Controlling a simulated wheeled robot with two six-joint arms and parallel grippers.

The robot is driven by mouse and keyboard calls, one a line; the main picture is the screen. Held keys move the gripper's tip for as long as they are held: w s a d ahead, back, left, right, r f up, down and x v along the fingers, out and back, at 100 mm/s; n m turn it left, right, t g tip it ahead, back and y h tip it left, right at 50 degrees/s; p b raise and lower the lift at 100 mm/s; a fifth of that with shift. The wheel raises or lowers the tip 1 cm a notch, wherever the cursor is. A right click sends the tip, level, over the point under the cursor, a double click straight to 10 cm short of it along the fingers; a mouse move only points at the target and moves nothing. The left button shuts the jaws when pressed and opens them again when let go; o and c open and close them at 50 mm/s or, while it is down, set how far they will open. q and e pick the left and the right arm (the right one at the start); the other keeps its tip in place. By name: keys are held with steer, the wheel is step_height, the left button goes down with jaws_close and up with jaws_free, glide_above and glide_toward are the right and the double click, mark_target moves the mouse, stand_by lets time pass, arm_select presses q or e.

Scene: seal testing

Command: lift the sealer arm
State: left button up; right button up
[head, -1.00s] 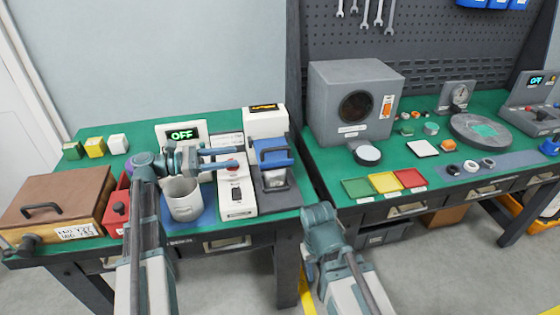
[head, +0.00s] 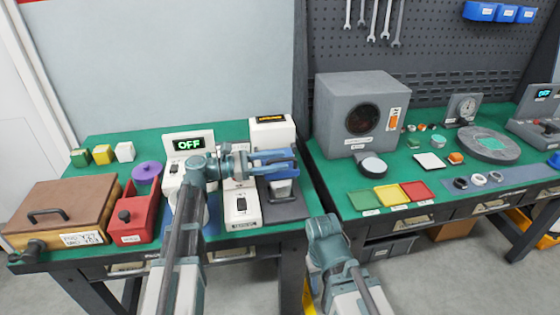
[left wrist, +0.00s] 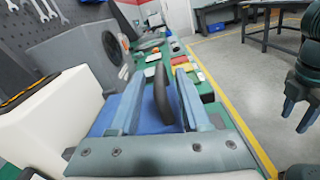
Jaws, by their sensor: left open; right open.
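The sealer is a white box (head: 272,132) with a dark display, with a blue arm in front over a dark base (head: 287,207). My left gripper (head: 291,160) is open over the blue arm and covers much of it in the head view. In the left wrist view a dark upright handle (left wrist: 163,97) stands between the two spread fingers (left wrist: 158,76), above a blue surface (left wrist: 110,118). I cannot tell whether either finger touches it. My right gripper (head: 313,275) is open and empty, low in front of the table gap; it also shows in the left wrist view (left wrist: 295,120).
Left of the sealer stands a white unit (head: 241,207) with a black switch. An "OFF" display (head: 189,145), a red box (head: 133,215), a purple disc (head: 146,172) and a brown case (head: 62,205) lie further left. A grey chamber (head: 352,112) stands on the right table.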

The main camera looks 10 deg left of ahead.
arm_select(q)
steer(key=shift+w+d, duration=0.15)
steer(key=shift+d, duration=0.4)
jaws_close()
stand_by(1.1)
